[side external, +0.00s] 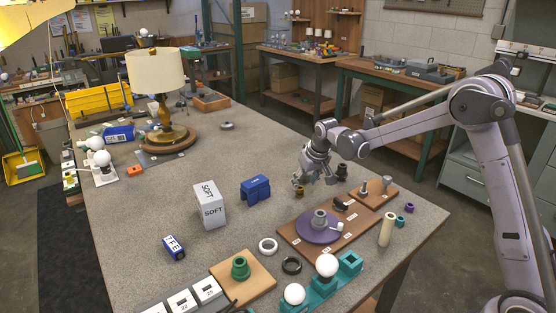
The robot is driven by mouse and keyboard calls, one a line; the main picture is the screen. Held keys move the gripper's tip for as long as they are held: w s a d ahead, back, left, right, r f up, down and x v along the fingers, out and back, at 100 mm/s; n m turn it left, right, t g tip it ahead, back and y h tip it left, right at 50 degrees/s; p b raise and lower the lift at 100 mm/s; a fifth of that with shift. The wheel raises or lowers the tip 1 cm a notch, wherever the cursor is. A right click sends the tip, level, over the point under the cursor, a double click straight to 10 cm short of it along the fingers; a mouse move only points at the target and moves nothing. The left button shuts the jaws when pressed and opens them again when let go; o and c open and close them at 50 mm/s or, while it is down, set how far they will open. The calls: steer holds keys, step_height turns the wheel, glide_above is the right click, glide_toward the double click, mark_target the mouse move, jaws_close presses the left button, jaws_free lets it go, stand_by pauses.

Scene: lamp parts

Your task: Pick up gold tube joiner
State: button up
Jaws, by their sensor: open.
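A small gold piece (299,190), which looks like the gold tube joiner, stands on the grey table just below and at the left finger of my gripper. My gripper (316,179) points down over the table, with its fingers spread and nothing seen between them. The view is too small to tell whether the left finger touches the gold piece or is only in front of it or above it. A dark, short cylinder (342,171) stands on the table close to the right of my gripper.
A wooden board with a purple disc (318,227) and grey fitting lies in front of my gripper. A blue clamp-like block (255,189) and a white SOFT block (210,206) stand to the left. A lamp (156,75) stands farther back. The table behind my gripper is mostly clear.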

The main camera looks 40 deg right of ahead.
mark_target(300, 191)
steer(key=shift+x, duration=2.45)
steer(key=shift+w+a, duration=0.1)
jaws_close()
